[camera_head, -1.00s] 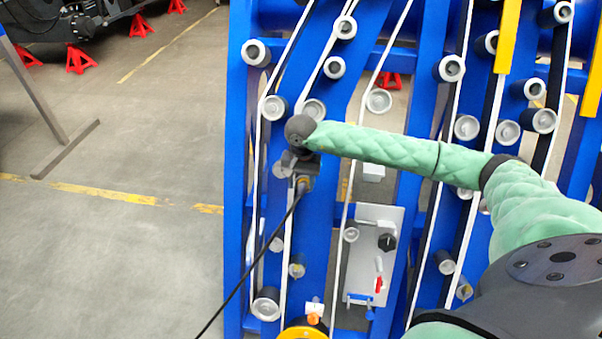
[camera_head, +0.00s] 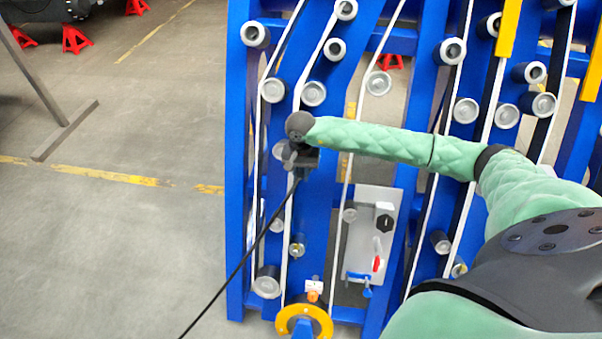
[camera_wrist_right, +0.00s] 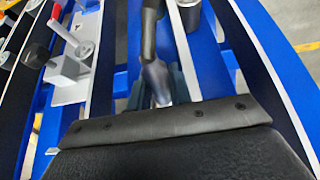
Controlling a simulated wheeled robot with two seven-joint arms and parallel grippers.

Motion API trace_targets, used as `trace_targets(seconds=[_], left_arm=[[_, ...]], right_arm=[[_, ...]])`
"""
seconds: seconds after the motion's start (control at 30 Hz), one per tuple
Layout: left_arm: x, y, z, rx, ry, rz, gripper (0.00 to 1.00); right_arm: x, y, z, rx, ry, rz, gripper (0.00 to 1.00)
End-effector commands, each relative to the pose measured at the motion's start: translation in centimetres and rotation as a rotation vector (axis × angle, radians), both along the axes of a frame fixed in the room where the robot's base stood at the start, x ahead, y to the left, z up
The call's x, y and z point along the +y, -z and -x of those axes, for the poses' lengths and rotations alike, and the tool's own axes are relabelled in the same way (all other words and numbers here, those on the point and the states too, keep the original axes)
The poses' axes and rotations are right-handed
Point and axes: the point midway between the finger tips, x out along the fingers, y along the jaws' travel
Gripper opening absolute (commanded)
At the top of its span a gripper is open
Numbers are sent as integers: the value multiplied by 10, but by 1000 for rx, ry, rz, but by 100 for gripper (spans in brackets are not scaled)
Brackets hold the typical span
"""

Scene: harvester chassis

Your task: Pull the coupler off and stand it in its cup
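My right gripper (camera_head: 300,172) is in front of the blue frame's left column, below a pair of rollers. A black cable (camera_head: 242,262) runs from it down to the left. In the right wrist view a grey metallic coupler (camera_wrist_right: 157,82) with a dark hose sits between the fingers (camera_wrist_right: 158,92), which look closed around it. Whether it is still seated on a fitting cannot be told. No cup can be made out for certain; an orange ring-shaped part (camera_head: 306,311) sits low on the column. My left gripper is not in view.
A light panel (camera_head: 362,245) with a black knob and red-handled valve is right of the column; the valve also shows in the right wrist view (camera_wrist_right: 65,33). Rollers (camera_head: 313,93) and white belts line the blue frame. Open concrete floor (camera_head: 110,245) lies left.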

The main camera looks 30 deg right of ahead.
Motion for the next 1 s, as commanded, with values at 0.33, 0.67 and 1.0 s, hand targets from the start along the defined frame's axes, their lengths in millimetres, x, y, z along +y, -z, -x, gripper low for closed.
trace_targets(seconds=[0.33,0.67,1.0], left_arm=[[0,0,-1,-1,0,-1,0],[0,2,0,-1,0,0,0],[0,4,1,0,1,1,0]], right_arm=[[2,-2,2,-1,0,1,0],[9,-8,11,0,-1,0,0],[16,-15,21,-1,-1,1,0]])
